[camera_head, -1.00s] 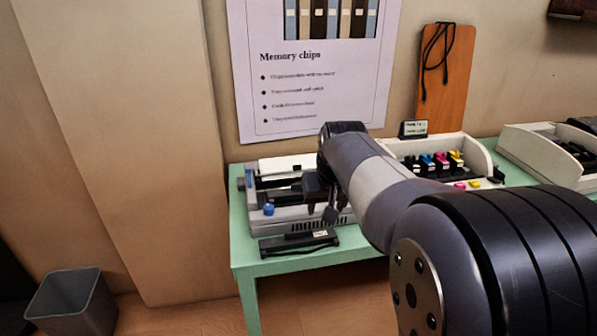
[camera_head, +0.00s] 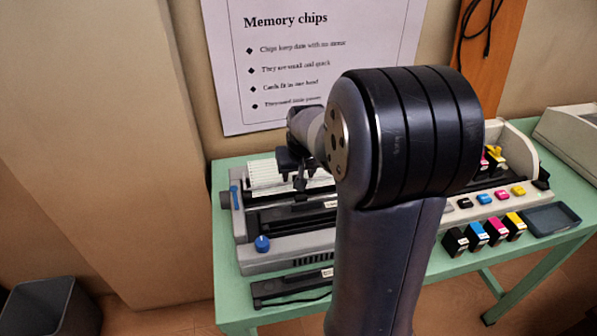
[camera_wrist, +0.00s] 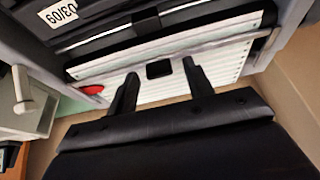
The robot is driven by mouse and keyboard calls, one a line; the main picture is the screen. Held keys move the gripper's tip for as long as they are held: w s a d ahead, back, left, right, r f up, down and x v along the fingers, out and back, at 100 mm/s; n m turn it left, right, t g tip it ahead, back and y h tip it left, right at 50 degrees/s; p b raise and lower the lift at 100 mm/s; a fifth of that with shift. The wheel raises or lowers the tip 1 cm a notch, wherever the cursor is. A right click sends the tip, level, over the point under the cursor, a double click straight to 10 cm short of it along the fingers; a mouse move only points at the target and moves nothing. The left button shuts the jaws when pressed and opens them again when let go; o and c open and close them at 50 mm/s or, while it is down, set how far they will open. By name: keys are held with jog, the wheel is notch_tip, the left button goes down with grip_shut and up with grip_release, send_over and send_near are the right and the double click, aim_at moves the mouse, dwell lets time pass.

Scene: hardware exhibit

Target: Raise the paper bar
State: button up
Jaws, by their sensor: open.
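The grey printer (camera_head: 285,258) stands at the left end of the green table, with white ribbed paper (camera_head: 262,177) rising at its back. In the wrist view, a long thin grey bar (camera_wrist: 222,50), apparently the paper bar, crosses in front of the paper (camera_wrist: 222,68). A small black tab (camera_wrist: 158,70) sits at its middle. My gripper (camera_wrist: 160,76) is open, its two dark fingers on either side of the tab and apart from it in the picture. Contact cannot be told. In the head view my gripper (camera_head: 301,182) is over the printer's back, partly hidden by my arm.
The printer has a blue knob (camera_head: 262,243) and a blue lever (camera_head: 235,196). A black bar-shaped part (camera_head: 285,290) lies in front. Several ink cartridges (camera_head: 478,233) and a dark tray (camera_head: 551,219) are at right. The wall stands close behind.

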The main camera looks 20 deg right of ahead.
grip_shut()
dwell(0.4)
jog(key=shift+r, duration=0.15)
